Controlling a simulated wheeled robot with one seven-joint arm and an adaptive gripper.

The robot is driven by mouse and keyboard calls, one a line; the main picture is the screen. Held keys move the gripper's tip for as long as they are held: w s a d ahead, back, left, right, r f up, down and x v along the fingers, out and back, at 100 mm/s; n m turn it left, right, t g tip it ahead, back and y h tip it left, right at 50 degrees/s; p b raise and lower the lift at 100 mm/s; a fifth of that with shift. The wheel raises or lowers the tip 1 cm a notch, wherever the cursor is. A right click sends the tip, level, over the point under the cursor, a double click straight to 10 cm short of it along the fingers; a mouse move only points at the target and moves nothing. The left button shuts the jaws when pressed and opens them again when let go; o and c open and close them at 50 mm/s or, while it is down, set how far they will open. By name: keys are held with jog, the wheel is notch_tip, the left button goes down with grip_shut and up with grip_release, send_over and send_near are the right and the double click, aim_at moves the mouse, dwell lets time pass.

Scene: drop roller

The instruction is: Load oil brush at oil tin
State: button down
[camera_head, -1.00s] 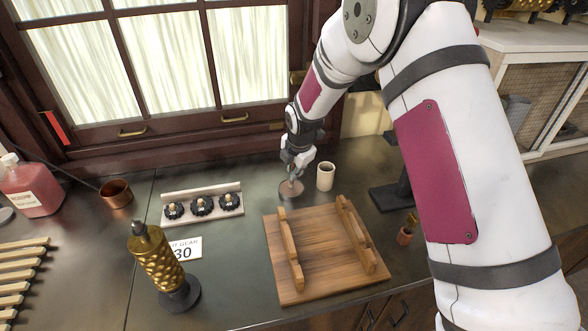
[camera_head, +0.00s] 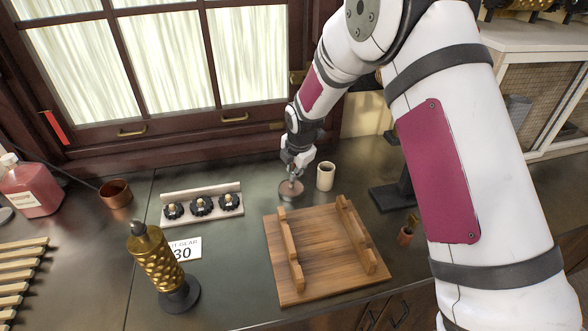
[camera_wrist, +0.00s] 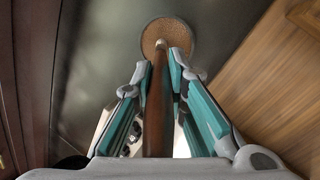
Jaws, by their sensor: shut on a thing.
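My gripper (camera_head: 294,172) is over the counter behind the wooden board, pointing down. In the wrist view my gripper (camera_wrist: 163,80) is shut on the brown handle of the oil brush (camera_wrist: 158,105). The brush's far end meets a round, brown, speckled disc, which looks like the oil tin (camera_wrist: 170,28). In the head view the tin (camera_head: 291,192) is a small shallow round shape directly below the gripper. The brush tip is too small to make out, and I cannot tell how deep it sits.
A cream cup (camera_head: 325,176) stands close right of my gripper. The wooden board with two rails (camera_head: 320,265) lies in front. A gear rack (camera_head: 200,217), a brass roller on a stand (camera_head: 157,262) and a copper pot (camera_head: 115,193) are left. A small copper holder (camera_head: 405,237) is right.

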jog(key=shift+r, duration=3.45)
jog(key=shift+s, duration=0.15)
